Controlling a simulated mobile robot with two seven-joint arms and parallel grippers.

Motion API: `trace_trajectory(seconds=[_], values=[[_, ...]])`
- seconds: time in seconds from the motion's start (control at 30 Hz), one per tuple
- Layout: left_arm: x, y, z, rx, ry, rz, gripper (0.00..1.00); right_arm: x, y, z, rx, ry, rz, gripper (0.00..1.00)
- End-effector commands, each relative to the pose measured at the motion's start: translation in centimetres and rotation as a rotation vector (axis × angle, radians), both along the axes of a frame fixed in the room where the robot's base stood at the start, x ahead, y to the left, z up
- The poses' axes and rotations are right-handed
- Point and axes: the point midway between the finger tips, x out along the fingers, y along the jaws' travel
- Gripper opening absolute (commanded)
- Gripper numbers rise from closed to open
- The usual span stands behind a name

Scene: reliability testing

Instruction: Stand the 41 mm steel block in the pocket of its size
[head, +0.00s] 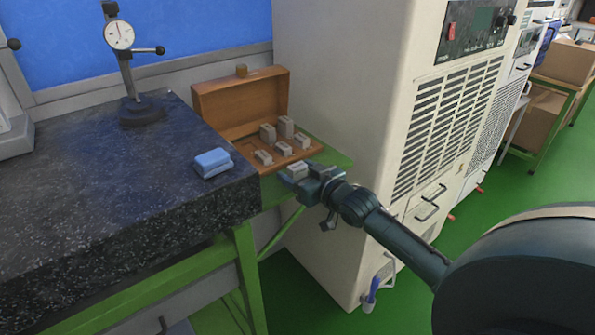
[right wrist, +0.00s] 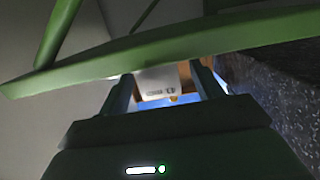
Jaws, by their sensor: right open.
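My right gripper (head: 303,180) is open at the front right corner of the open wooden case (head: 240,107). A pale grey steel block (head: 297,170) shows at its fingers. In the right wrist view a pale block with dark marks (right wrist: 153,84) shows between the two open fingers (right wrist: 162,92); the marks are too small to read. Several more grey blocks, such as a taller one (head: 286,126) and a low one (head: 263,157), stand in the case. I cannot tell which is the 41 mm one, and its pocket cannot be made out. My left gripper is not in view.
A dark granite plate (head: 110,190) lies left of the case, with a blue folded cloth (head: 212,161) and a dial gauge stand (head: 130,75). A tall cream cabinet (head: 345,80) stands close on the right. A green frame (head: 250,275) is below.

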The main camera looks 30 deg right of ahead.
Motion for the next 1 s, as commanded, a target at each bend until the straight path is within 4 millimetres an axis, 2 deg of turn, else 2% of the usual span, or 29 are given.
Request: trace_trajectory(seconds=[0.1,0.2,0.47,1.0], values=[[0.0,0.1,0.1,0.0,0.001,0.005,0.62,1.7,0.0,-0.1,0.001,0.0,-0.001,0.66],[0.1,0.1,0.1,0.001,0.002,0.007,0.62,2.4,0.1,-0.3,0.0,0.0,0.0,0.66],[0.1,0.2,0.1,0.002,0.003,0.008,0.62,2.6,0.2,-0.4,-0.001,0.0,0.001,0.66],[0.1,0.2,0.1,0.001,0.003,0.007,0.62,2.6,0.1,-0.4,0.0,0.001,0.0,0.21]])
